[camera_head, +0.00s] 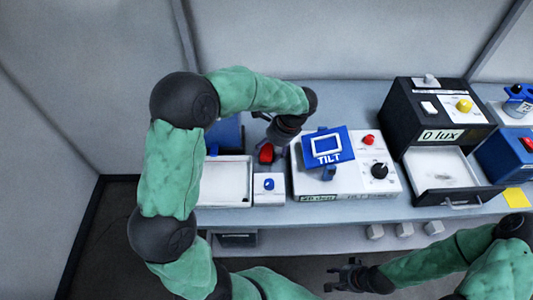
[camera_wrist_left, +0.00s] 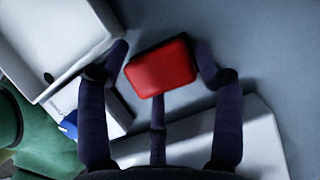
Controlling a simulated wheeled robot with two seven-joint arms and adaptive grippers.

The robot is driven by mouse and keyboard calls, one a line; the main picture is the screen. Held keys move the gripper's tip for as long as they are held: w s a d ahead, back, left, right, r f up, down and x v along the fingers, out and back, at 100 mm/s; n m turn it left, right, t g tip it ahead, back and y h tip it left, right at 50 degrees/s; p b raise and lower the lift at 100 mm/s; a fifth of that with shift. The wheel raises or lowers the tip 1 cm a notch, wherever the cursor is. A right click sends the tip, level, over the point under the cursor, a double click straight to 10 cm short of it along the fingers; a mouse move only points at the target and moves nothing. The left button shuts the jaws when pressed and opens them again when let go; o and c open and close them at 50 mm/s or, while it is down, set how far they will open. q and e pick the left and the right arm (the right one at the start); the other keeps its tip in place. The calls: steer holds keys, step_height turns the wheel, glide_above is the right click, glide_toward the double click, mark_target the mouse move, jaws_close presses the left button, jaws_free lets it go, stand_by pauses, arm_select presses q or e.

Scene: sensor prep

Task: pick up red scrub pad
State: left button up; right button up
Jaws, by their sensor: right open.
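The red scrub pad (camera_wrist_left: 161,68) lies between the spread fingers of my left gripper (camera_wrist_left: 162,62) in the left wrist view. My right gripper (camera_head: 345,275) is open and empty in front of the bench, low in the head view.
A black lux box (camera_head: 428,122) with an open drawer (camera_head: 440,192) is farther right.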

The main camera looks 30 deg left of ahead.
mark_target(263, 150)
arm_select(q)
steer(key=c, duration=0.6)
steer(key=shift+o, duration=0.2)
steer(key=shift+s+f, duration=0.1)
steer(key=shift+r+p, duration=0.4)
steer(key=shift+r, duration=0.25)
step_height(263, 150, up, 2)
steer(key=shift+r+p, duration=0.2)
steer(key=shift+p, duration=0.5)
steer(key=s+d+r+p, duration=0.4)
steer(key=d+r, duration=0.5)
steer(key=d, duration=0.4)
steer(key=shift+s+r+p, duration=0.25)
steer(key=shift+s+p, duration=0.15)
steer(key=shift+s, duration=0.2)
